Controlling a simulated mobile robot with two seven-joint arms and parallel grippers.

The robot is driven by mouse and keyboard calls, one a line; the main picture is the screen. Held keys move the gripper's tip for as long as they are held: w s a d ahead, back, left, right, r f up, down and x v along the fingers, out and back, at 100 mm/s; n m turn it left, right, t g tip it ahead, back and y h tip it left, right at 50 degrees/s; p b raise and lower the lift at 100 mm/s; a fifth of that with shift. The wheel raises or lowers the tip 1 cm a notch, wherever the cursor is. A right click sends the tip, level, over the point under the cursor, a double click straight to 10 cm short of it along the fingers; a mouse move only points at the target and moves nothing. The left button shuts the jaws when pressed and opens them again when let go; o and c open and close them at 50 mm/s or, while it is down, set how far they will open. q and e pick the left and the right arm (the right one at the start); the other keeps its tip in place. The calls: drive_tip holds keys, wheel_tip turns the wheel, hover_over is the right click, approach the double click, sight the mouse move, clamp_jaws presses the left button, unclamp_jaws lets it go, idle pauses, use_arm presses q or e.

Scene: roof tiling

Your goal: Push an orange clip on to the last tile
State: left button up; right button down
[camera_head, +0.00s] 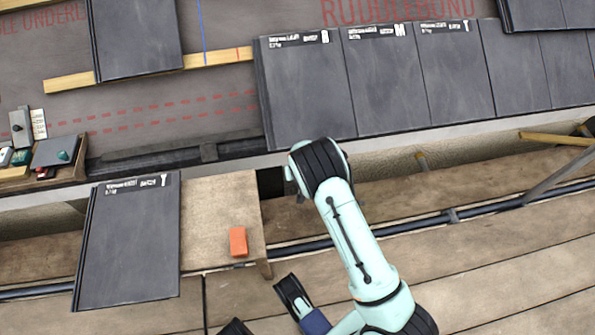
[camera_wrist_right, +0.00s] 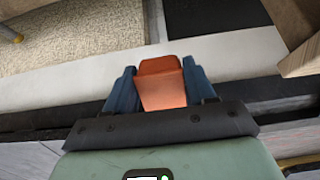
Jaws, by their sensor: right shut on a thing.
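My right gripper (camera_wrist_right: 160,85) is shut on an orange clip (camera_wrist_right: 160,82), held between its two blue fingers in the right wrist view. In the head view my right wrist hides the gripper and clip; it is at the lower edge of the leftmost tile (camera_head: 300,100) of the laid row. I cannot tell whether the clip touches that tile. Another dark tile (camera_head: 130,250) lies by the wooden board, with an orange block (camera_head: 238,241) on the board to its right.
More dark tiles (camera_head: 455,80) continue the row to the right. Another tile (camera_head: 137,35) lies on the batten at upper left. A tray (camera_head: 78,165) of small items stands at the left. A wooden board (camera_head: 218,205) and planks (camera_head: 480,250) lie in front. A grey brace (camera_head: 560,175) slants at right.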

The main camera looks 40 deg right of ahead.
drive_tip(key=shift+w+d+r+b, duration=0.35)
drive_tip(key=shift+w+r, duration=0.1)
drive_tip(key=shift+w, duration=0.2)
drive_tip(key=shift+w+d+r+b, duration=0.2)
drive_tip(key=shift+w+d+r, duration=0.2)
drive_tip(key=shift+w, duration=0.2)
drive_tip(key=shift+w+d+r+b, duration=0.3)
drive_tip(key=shift+w+r, duration=0.15)
drive_tip(key=shift+w, duration=0.2)
idle(2.4)
drive_tip(key=shift+c, duration=1.5)
unclamp_jaws()
drive_tip(key=shift+s+f, duration=0.1)
drive_tip(key=shift+a, duration=0.1)
